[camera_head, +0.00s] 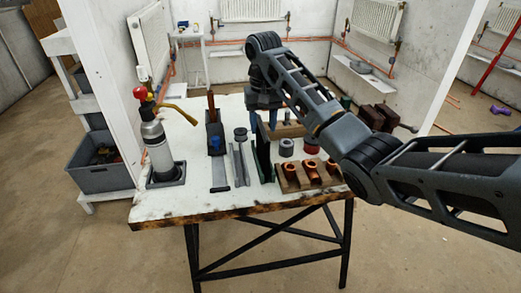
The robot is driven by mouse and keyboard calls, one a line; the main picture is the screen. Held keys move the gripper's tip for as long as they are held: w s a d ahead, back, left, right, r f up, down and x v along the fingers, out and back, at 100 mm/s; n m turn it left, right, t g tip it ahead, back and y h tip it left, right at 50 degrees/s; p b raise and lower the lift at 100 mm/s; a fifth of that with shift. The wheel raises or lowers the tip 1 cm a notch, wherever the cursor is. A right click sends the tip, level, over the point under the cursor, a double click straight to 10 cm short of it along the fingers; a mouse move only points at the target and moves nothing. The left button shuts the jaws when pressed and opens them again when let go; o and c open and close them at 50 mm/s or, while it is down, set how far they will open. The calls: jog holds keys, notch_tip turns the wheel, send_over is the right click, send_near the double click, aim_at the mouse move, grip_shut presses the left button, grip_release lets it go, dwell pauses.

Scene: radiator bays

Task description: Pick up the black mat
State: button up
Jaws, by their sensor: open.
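What lies between my fingertips is too small and partly hidden to make out.
A gas bottle torch (155,145) stands in a grey holder at the bench's left. A wooden rack with copper fittings (311,172) sits at the front right, with tape rolls (286,147) behind. White posts rise at both sides. A grey crate (100,172) is at the left.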

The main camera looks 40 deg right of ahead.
aim_at(262, 147)
jog(key=f, duration=0.3)
jog(key=f+p, duration=0.1)
jog(key=f, duration=0.1)
jog(key=shift+w+d+f, duration=0.15)
jog(key=shift+w+f, duration=0.1)
jog(key=shift+f, duration=0.1)
jog(key=shift+c, duration=0.2)
grip_shut()
